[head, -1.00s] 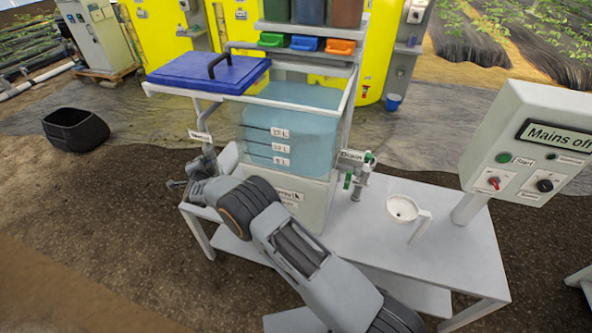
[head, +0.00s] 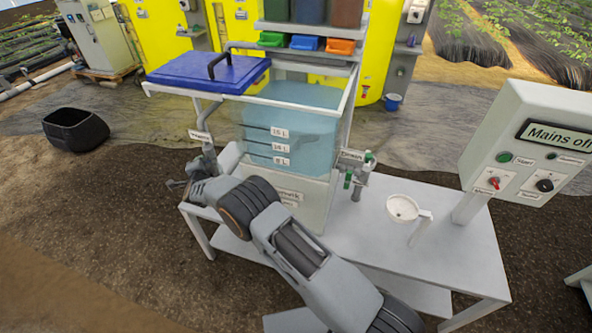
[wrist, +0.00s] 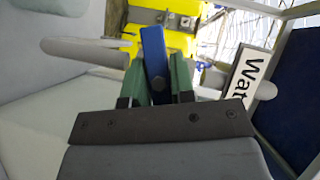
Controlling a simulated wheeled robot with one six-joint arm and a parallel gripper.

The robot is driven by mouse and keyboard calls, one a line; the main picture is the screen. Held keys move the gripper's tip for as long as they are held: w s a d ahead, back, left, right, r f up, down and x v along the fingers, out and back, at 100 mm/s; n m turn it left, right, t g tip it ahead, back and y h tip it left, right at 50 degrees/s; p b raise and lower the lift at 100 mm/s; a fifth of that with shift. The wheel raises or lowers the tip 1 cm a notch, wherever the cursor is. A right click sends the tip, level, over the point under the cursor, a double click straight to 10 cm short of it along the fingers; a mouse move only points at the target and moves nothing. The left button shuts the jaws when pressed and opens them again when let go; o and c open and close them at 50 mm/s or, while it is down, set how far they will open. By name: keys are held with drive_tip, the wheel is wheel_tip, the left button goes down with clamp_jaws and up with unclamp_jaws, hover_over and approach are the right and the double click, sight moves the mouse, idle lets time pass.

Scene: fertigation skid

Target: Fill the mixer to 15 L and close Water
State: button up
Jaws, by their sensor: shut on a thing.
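The mixer (head: 290,140) is a clear tank on a pale base, holding light blue water, with 15 L, 10 L and 5 L marks on its front. The water looks to stand near or above the 15 L mark; the exact line is hard to tell. The Water label (head: 199,135) is on the tank's left side and partly shows in the wrist view (wrist: 250,75). In the wrist view my gripper (wrist: 155,88) is shut on a blue valve handle (wrist: 153,50) between its green fingers. In the head view my arm hides most of this valve.
The Drain valve (head: 360,175) with green handles is right of the tank. A white funnel-like cup (head: 403,208) stands on the bench (head: 450,235). The control panel (head: 535,145) reads "Mains off". A blue lid (head: 208,72) lies at the tank's top left.

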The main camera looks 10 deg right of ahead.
drive_tip(key=f+b, duration=0.1)
drive_tip(key=b, duration=0.2)
drive_tip(key=shift+f+m+t+b, duration=0.1)
drive_tip(key=shift+m+t+b, duration=0.2)
drive_tip(key=shift+b, duration=0.05)
drive_tip(key=m+t+b, duration=0.1)
drive_tip(key=m+b, duration=0.1)
drive_tip(key=b, duration=0.7)
drive_tip(key=shift+t, duration=0.3)
drive_tip(key=shift+r+m+b, duration=0.25)
drive_tip(key=shift+m+b, duration=0.15)
drive_tip(key=shift+b, duration=0.6)
drive_tip(key=shift+r, duration=0.25)
drive_tip(key=o, duration=0.9)
drive_tip(key=shift+r, duration=0.1)
drive_tip(key=s+a+b, duration=0.2)
drive_tip(key=s+a, duration=0.1)
drive_tip(key=s, duration=0.3)
drive_tip(key=shift+a+t, duration=0.25)
drive_tip(key=shift+t, duration=0.05)
